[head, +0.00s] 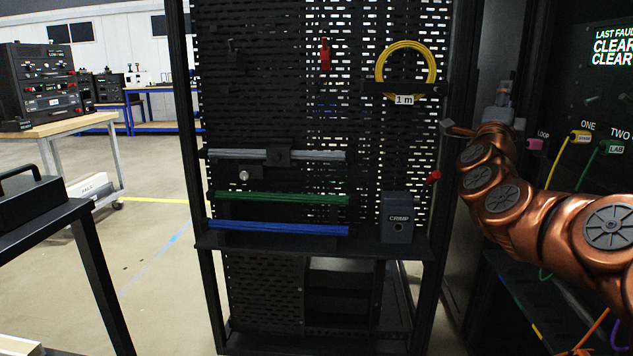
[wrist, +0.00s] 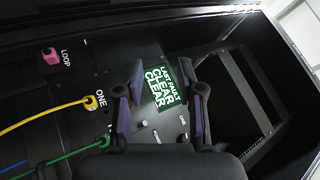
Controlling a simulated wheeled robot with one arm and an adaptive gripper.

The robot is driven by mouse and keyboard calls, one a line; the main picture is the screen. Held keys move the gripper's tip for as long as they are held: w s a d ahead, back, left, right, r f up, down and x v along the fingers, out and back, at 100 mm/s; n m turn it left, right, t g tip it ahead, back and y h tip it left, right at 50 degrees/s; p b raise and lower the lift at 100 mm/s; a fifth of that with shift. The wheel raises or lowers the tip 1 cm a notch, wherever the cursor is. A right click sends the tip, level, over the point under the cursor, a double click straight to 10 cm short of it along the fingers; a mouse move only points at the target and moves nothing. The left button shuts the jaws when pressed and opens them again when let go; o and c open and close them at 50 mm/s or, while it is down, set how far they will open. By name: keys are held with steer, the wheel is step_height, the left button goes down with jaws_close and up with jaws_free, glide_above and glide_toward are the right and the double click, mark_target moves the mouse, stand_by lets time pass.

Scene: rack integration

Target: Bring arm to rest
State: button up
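My copper arm reaches in from the right edge of the head view, in front of the rack bay with the dark panel. My gripper shows in the wrist view (wrist: 162,108), with its two fingers apart and nothing between them. Behind the fingers is the dark panel with a green screen (wrist: 168,87) reading "LAST FAULT CLEAR CLEAR". The screen text also shows in the head view (head: 613,47). In the head view the fingers cannot be made out clearly.
A yellow cable (head: 562,152) plugs in at ONE, a green cable (head: 598,160) near TWO; a pink plug (head: 535,144) sits at LOOP. A pegboard rack holds a yellow coil (head: 405,45), coloured rods and a CRIMP box (head: 397,222). Open floor lies left of the rack.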

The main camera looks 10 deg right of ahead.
steer(key=w+a+r+n+t+y+p, duration=0.1)
steer(key=w+a+n+t+y+p, duration=0.15)
steer(key=a+n+y, duration=0.55)
steer(key=w+a+n+t+y+p, duration=0.1)
steer(key=w+a+n+y+p, duration=0.3)
steer(key=a, duration=0.7)
steer(key=s+a+f+n+g+y+p, duration=0.4)
steer(key=s+a+f+n+g+p, duration=0.15)
steer(key=a, duration=0.25)
steer(key=s+a+f+n+g+y+p, duration=0.4)
steer(key=s+a+f, duration=0.1)
steer(key=s+a, duration=0.25)
steer(key=s+d+f+n+g+h+p, duration=0.1)
steer(key=s+g+p, duration=0.5)
steer(key=s, duration=1)
steer(key=s+d+f+n+g+h+p, duration=0.1)
steer(key=s+f+n+g+h+p, duration=0.1)
steer(key=s, duration=1.5)
step_height(320, 180, down, 2)
steer(key=n+g+p, duration=0.1)
steer(key=g+p, duration=0.2)
steer(key=g, duration=0.1)
steer(key=shift+f+n+g+p, duration=0.15)
steer(key=shift+n+g+p, duration=0.15)
steer(key=shift+n+p, duration=0.1)
